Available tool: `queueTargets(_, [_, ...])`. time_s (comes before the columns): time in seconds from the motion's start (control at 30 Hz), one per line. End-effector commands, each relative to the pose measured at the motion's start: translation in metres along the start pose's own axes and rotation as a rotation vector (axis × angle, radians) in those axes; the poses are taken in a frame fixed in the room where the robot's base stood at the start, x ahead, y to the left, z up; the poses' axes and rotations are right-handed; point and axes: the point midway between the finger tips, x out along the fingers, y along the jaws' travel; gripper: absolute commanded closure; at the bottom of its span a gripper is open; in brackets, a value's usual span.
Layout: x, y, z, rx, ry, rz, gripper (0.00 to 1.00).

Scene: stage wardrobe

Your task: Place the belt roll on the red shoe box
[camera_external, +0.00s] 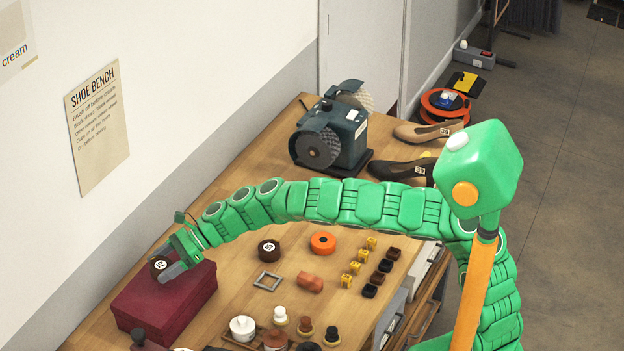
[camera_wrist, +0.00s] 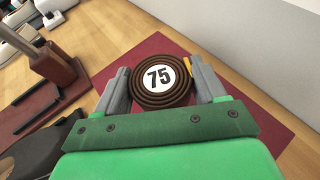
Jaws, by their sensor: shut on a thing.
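The dark brown belt roll (camera_external: 157,264) has a round white label reading 75 in the wrist view (camera_wrist: 158,82). My gripper (camera_external: 163,266) is shut on it, with one grey finger on each side, as the wrist view also shows (camera_wrist: 160,85). The dark red shoe box (camera_external: 165,300) lies at the left end of the bench. The roll is over its top, near the back left part; I cannot tell whether it touches the lid. The lid fills the area around the roll in the wrist view (camera_wrist: 125,58).
Another brown roll (camera_external: 268,250) and an orange roll (camera_external: 323,242) lie mid-bench. A grey square frame (camera_external: 267,282), small jars and brushes stand nearby. A grinder (camera_external: 331,138) and shoes (camera_external: 402,171) are at the far end.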

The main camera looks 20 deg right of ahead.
Motion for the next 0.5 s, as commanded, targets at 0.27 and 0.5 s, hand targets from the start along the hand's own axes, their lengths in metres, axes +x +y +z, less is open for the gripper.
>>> queueTargets(0.27, [0.005, -0.003, -0.003, 0.000, -0.001, -0.001, 0.63])
queueTargets(0.5, [0.015, -0.005, -0.022, 0.001, -0.001, -0.001, 0.63])
